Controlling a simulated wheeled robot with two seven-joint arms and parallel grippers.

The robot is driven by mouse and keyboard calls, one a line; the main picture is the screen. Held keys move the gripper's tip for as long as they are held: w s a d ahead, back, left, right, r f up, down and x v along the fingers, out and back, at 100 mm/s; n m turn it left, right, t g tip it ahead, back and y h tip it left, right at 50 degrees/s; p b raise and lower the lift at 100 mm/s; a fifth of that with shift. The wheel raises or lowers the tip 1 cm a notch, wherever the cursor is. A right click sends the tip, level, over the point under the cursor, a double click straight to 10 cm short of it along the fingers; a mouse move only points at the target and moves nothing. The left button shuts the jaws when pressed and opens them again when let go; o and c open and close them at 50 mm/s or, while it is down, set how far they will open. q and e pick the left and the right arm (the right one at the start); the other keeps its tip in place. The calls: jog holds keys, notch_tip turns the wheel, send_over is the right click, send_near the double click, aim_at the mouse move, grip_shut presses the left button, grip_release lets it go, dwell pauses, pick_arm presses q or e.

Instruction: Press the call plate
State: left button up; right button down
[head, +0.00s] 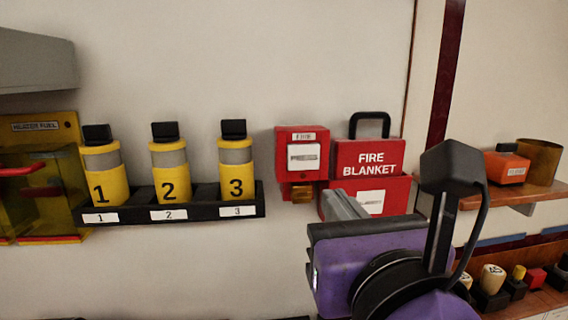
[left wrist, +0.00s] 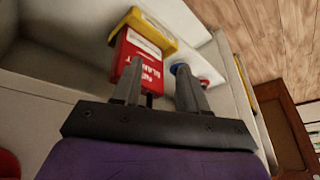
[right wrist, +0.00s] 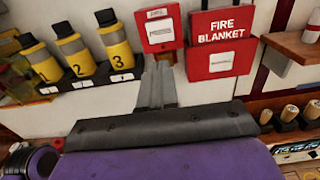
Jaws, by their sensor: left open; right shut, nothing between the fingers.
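The call plate (head: 303,157) is a white plate marked PRESS on the front of a red wall box (head: 287,139) with a small label above it. The plate also shows in the right wrist view (right wrist: 160,31). My right gripper (head: 343,204) is shut and empty. Its fingertips are below and to the right of the plate in the head view; in the right wrist view they are just below the red box. I cannot tell whether they touch anything. My left gripper (left wrist: 158,84) is open, seen only in the left wrist view.
A red fire blanket case (head: 370,157) hangs right of the box, partly behind my right gripper. Several numbered yellow canisters (head: 168,184) stand in a black rack (head: 258,202) to the left. A wooden shelf (head: 510,194) is at right. A red lettered object (left wrist: 133,58) is near my left fingers.

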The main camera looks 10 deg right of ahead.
aim_at(304, 158)
jog(key=w+p, duration=0.5)
jog(key=w, duration=0.8)
jog(key=shift+w+p, duration=0.25)
jog(key=shift+p, duration=0.1)
jog(key=shift+w, duration=0.35)
jog(key=shift+w+f+b, duration=0.2)
jog(key=shift+w+b, duration=0.35)
jog(key=shift+w, duration=0.05)
jog(key=shift+w+r, duration=0.1)
jog(key=shift+w, duration=0.1)
jog(key=shift+r, duration=0.1)
